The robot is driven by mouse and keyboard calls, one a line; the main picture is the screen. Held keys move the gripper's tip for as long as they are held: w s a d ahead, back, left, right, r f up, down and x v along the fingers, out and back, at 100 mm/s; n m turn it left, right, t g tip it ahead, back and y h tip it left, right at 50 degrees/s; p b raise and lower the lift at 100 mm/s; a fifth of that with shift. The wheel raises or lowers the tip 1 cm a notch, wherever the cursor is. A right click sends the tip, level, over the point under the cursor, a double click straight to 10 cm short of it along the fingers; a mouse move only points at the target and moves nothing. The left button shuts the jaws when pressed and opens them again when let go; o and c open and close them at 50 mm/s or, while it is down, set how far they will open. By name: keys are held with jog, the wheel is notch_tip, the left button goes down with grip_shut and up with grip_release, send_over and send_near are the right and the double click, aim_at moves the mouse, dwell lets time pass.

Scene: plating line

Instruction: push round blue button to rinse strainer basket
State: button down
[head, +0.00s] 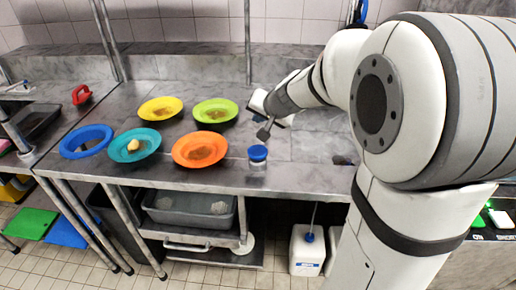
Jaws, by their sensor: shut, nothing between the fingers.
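A round blue top on a short pale base (257,154) stands near the front edge of the counter in the head view; I cannot tell for sure whether it is the button. My gripper (265,133) is shut and empty, pointing down a little above and behind this blue top, with a visible gap between them. I cannot make out a strainer basket in this view. My arm hides the right part of the counter.
Yellow (160,109), green (215,111), teal (134,146) and orange plates (200,149) bearing food lie left of my gripper. A blue ring-like plate (87,141) lies further left. A grey tub (190,222) and white canister (307,252) are below.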

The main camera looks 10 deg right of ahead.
aim_at(256, 149)
jog(key=shift+f, duration=0.15)
notch_tip(256, 149, down, 8)
jog(key=b, duration=0.7)
jog(key=shift+f+b, duration=0.25)
jog(key=shift+b, duration=0.25)
jog(key=shift+f, duration=0.1)
dwell(1.2)
jog(key=shift+f+b, duration=0.35)
jog(key=shift+b, duration=0.25)
jog(key=shift+f+b, duration=0.75)
jog(key=shift+b, duration=0.1)
dwell(0.7)
dwell(0.3)
jog(key=shift+r+p, duration=0.95)
jog(key=shift+r, duration=0.3)
